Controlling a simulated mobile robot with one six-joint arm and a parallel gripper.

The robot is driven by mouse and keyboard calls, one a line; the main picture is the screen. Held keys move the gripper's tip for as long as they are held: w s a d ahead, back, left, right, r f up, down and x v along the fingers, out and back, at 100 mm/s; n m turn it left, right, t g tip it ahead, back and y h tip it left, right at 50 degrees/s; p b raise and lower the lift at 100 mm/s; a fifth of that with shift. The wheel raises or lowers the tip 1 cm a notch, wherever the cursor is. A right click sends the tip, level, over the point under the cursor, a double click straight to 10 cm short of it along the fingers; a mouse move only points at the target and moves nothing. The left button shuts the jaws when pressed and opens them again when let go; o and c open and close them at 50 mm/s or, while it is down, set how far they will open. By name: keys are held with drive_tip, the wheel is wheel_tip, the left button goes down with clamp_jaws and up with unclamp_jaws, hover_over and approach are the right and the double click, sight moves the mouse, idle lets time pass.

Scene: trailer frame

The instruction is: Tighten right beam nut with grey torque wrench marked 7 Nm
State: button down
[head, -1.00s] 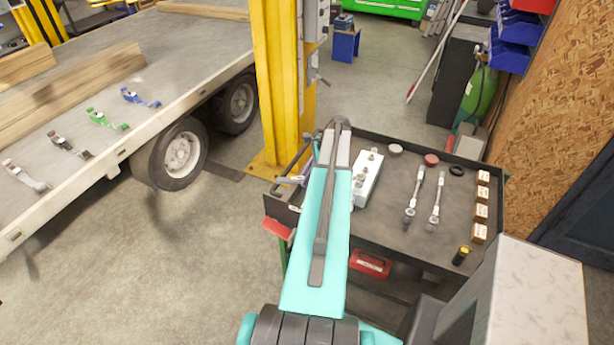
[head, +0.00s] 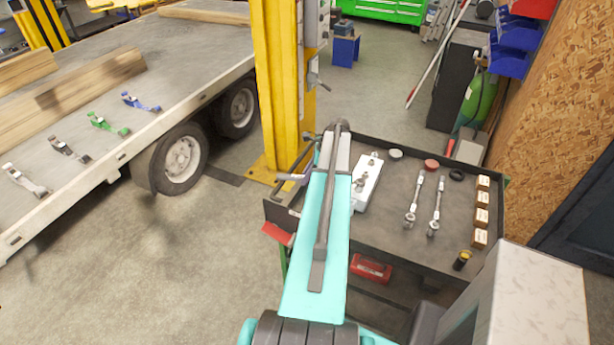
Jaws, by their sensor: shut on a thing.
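My teal arm reaches away over the left part of a dark tool cart. My gripper is hidden behind the arm, so its jaws and anything in them do not show. A short grey piece (head: 290,178) sticks out left of the arm; I cannot tell whether it is a tool or part of my wrist. Two silver wrenches (head: 413,200) (head: 437,207) lie side by side on the cart top (head: 395,235); no 7 Nm marking is readable. A white block (head: 368,184) with metal fittings on top stands just right of the arm. I cannot make out the right beam nut.
The trailer bed (head: 95,105) with coloured straps is at left, its wheels (head: 180,160) below. A yellow post (head: 277,90) stands between trailer and cart. Small boxes (head: 481,210) line the cart's right edge. A chipboard wall (head: 560,130) is at right. Floor at front left is clear.

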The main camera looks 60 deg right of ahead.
drive_tip(key=shift+d, duration=0.15)
drive_tip(key=shift+w+d+r+m+h, duration=0.1)
drive_tip(key=shift+w+d+m+h, duration=0.15)
drive_tip(key=shift+d+m, duration=0.35)
drive_tip(key=shift+w+d+m+h, duration=0.15)
drive_tip(key=shift+w+d+m, duration=0.15)
drive_tip(key=shift+d, duration=0.55)
drive_tip(key=shift+d, duration=0.15)
drive_tip(key=shift+w+d+m+h, duration=0.2)
drive_tip(key=shift+d+m+h, duration=0.2)
drive_tip(key=shift+d+m, duration=0.8)
drive_tip(key=shift+d+n, duration=0.3)
